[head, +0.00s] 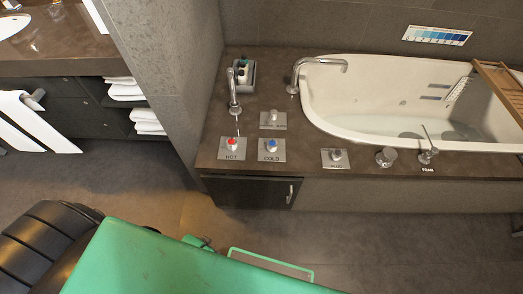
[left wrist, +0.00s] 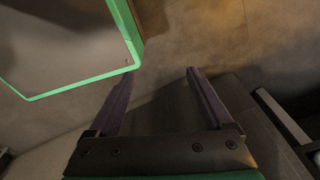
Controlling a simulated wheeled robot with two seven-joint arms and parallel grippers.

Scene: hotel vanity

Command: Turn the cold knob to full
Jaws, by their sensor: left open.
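The cold knob (head: 271,145) has a blue top and sits on a square metal plate marked COLD on the brown deck at the left end of the bathtub. The hot knob (head: 232,143), with a red top, is just left of it on a similar plate. My left gripper (left wrist: 160,72) is open and empty in the left wrist view, with bare floor beyond its fingertips. No knob shows in that view. The left gripper's fingers do not show clearly in the head view, and nothing touches the cold knob. My right gripper is not in view.
Behind the knobs stand a tall spout (head: 233,92), another metal plate (head: 272,119) and a bottle caddy (head: 243,76). Further right are a third knob (head: 336,155) and a lever (head: 428,148). A stone wall (head: 172,85) rises left of the deck. Floor is open in front.

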